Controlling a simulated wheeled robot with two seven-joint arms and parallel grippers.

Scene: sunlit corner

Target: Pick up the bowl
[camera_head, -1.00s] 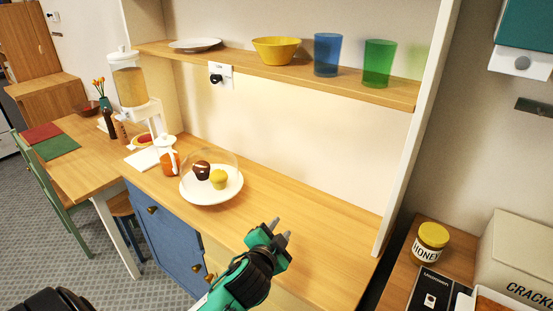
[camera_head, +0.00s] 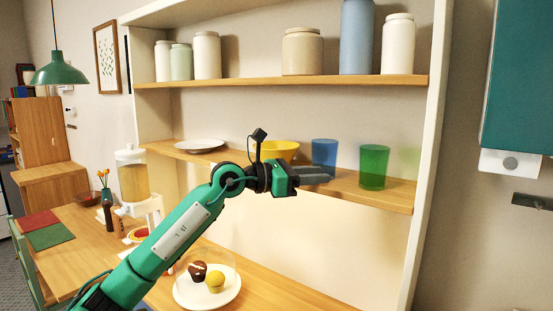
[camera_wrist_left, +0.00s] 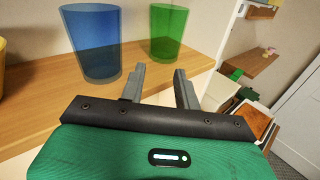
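The yellow bowl (camera_head: 285,148) sits on the lower wall shelf, left of the blue cup (camera_head: 324,155). Its lower part is hidden behind my left gripper and wrist. A sliver of yellow, likely the bowl (camera_wrist_left: 2,65), shows at the left edge of the left wrist view. My left gripper (camera_head: 326,174) is raised to shelf height in front of the bowl and blue cup, with its fingers pointing right. In the left wrist view the gripper (camera_wrist_left: 160,76) has its fingers apart, with nothing between them. My right gripper is not in view.
The shelf (camera_head: 400,195) also bears a white plate (camera_head: 200,145) and a green cup (camera_head: 373,167). Several jars stand on the upper shelf (camera_head: 270,81). The white side panel (camera_head: 425,150) bounds the right.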

